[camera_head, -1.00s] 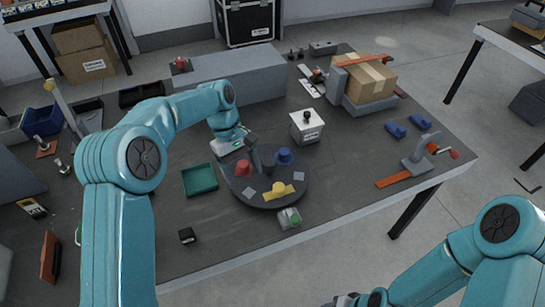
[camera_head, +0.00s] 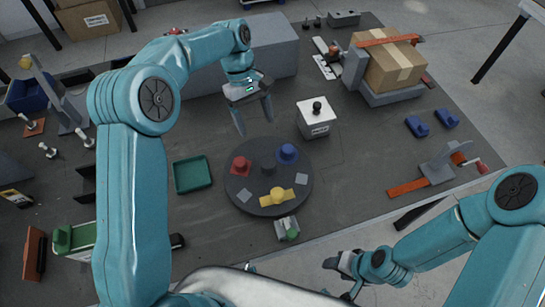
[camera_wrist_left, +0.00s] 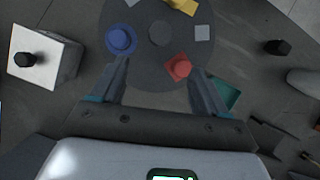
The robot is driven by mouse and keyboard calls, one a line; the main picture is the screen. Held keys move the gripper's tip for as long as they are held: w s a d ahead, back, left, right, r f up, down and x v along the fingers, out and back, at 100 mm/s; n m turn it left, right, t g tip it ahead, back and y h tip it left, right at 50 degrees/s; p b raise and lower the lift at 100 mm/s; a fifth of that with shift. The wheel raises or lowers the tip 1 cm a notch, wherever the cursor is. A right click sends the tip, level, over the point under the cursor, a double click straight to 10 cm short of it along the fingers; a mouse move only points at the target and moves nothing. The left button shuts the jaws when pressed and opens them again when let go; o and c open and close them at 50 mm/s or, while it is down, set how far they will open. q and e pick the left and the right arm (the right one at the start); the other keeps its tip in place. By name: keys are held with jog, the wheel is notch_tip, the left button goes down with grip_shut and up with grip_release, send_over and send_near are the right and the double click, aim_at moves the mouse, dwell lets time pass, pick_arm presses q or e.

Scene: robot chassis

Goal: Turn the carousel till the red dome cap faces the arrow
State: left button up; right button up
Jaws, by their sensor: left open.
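The dark round carousel (camera_head: 268,205) lies on the bench. The red dome cap (camera_head: 240,166) is on its back-left part, the blue cap (camera_head: 287,154) at back right and the yellow cap (camera_head: 277,194) at the front on a yellow strip. A dark hub (camera_head: 268,165) stands in the middle. My left gripper (camera_head: 253,122) is open and empty behind the carousel; in the left wrist view (camera_wrist_left: 158,70) the red cap (camera_wrist_left: 178,67) lies near one finger and the blue cap (camera_wrist_left: 121,40) near the other. I cannot make out the arrow. My right gripper (camera_head: 341,275) is off the front edge.
A white box with a black knob (camera_head: 317,120) stands right behind the carousel. A green tray (camera_head: 192,174) lies to its left, and a small grey-green block (camera_head: 287,228) at its front. A cardboard box (camera_head: 392,66) sits in a clamp at back right. Bench between carousel and blue blocks is clear.

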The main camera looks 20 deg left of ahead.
pick_arm(q)
send_near(267, 161)
notch_tip(267, 161, down, 2)
jog(key=s+d+f, duration=0.1)
jog(key=f+p, duration=0.1)
jog(key=f, duration=0.1)
jog(key=s+d+f+p, duration=0.1)
jog(key=f, duration=0.1)
jog(key=shift+s+d, duration=0.35)
jog(key=shift+s, duration=0.05)
jog(key=f, duration=0.4)
jog(key=shift+d+p, duration=0.35)
jog(key=shift+s+d+f, duration=0.25)
jog(key=shift+s, duration=0.1)
jog(key=shift+w+a, duration=0.1)
jog(key=shift+w, duration=0.05)
jog(key=shift+w+f, duration=0.1)
jog(key=shift+f, duration=0.05)
jog(key=shift+c, duration=0.9)
jog(key=c, duration=1.2)
pick_arm(e)
notch_tip(267, 161, up, 3)
jog(key=shift+f, duration=0.1)
